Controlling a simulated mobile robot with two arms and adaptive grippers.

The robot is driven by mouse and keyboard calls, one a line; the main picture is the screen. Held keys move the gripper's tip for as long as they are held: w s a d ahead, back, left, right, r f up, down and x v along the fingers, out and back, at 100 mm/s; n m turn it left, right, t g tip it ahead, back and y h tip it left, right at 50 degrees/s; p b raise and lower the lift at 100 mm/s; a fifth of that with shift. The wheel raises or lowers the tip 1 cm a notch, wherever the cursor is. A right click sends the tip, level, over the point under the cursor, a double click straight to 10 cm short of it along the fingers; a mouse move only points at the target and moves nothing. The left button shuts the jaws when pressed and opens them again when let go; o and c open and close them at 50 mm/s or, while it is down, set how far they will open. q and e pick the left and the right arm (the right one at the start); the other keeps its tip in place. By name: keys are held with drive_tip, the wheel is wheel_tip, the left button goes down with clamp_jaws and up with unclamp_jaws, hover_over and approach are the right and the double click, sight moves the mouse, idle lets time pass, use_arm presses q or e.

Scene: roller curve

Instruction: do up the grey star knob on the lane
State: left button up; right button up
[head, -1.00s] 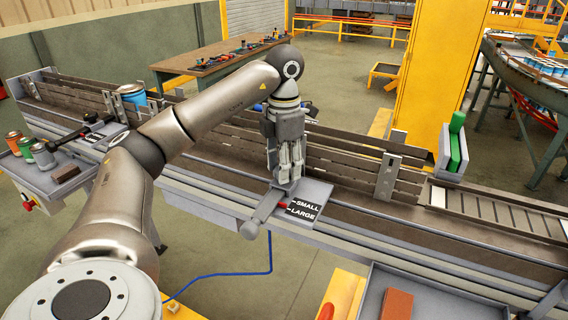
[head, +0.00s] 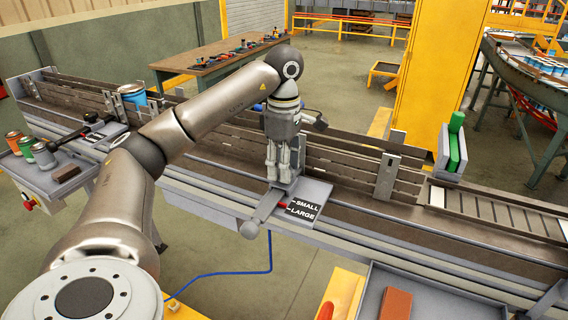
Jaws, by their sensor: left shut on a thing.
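My left gripper (head: 284,180) points straight down over the grey plate (head: 318,188) on the lane's near side. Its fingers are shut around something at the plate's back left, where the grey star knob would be. The knob itself is hidden by the fingers, so I cannot make out its shape or how far it is turned. A grey lever (head: 262,211) sticks out towards the front from the plate. A red pointer (head: 281,205) lies by the black SMALL/LARGE label (head: 303,210), near LARGE. My right gripper is not in view.
The lane (head: 350,212) runs across with slatted guide rails behind the gripper. A second plate with a black handle (head: 92,118) is at left, near several cans (head: 43,156). A yellow cabinet (head: 436,75) stands behind; a tray with a brown block (head: 395,304) is at front right.

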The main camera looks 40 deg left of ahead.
use_arm(q)
drive_tip(key=shift+w+r+m, duration=0.1)
drive_tip(key=shift+r+m, duration=0.2)
drive_tip(key=shift+m, duration=0.2)
drive_tip(key=o, duration=1)
drive_tip(key=shift+o, duration=0.2)
drive_tip(key=shift+f, duration=0.15)
wheel_tip(320, 180, up, 12)
idle(0.4)
drive_tip(key=shift+f, duration=0.1)
idle(0.5)
